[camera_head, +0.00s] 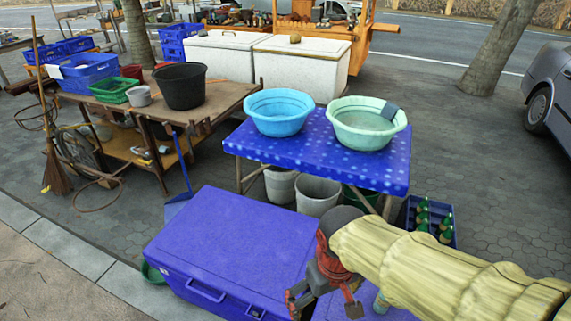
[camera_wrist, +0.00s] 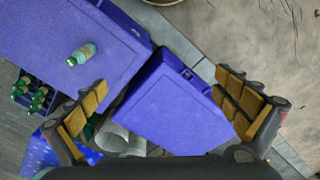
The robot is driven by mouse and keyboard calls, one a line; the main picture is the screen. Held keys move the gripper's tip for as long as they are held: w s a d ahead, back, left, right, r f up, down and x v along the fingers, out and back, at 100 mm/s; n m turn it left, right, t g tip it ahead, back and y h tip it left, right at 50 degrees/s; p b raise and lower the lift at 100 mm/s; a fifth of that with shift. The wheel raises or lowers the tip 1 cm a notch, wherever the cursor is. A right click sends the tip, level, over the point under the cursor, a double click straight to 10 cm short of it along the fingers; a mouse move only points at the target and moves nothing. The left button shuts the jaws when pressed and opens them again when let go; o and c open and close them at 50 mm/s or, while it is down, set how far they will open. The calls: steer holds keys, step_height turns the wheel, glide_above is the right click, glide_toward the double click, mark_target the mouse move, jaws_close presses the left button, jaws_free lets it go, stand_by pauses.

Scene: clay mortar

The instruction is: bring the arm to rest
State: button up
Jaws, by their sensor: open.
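My gripper (camera_head: 322,296) hangs at the end of my arm over the front right part of the blue cooler boxes in the head view. In the wrist view my gripper (camera_wrist: 165,122) has its two padded fingers spread wide apart, with nothing between them. Below it is a blue cooler box (camera_wrist: 168,103), which also shows in the head view (camera_head: 235,240) with its lid shut. A second blue box (camera_wrist: 60,40) stands beside it, with a clear bottle (camera_wrist: 80,56) on its lid. My gripper and arm hide part of this second box in the head view.
A blue dotted table (camera_head: 300,160) behind the boxes holds a blue basin (camera_head: 279,110) and a green basin (camera_head: 366,122). A crate of green bottles (camera_head: 432,219) stands right of the table. A wooden table (camera_head: 225,97) is at left. Open paving lies at right.

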steer(key=s+d+r+m+t+p, duration=0.1)
steer(key=s+d+r+m+t, duration=0.1)
steer(key=d+r, duration=0.3)
steer(key=s+d+r+m+t, duration=0.2)
steer(key=d+r, duration=0.3)
steer(key=r, duration=0.2)
steer(key=shift+d+r+t+p, duration=0.2)
steer(key=shift+r+t+p, duration=0.1)
steer(key=shift+p, duration=0.1)
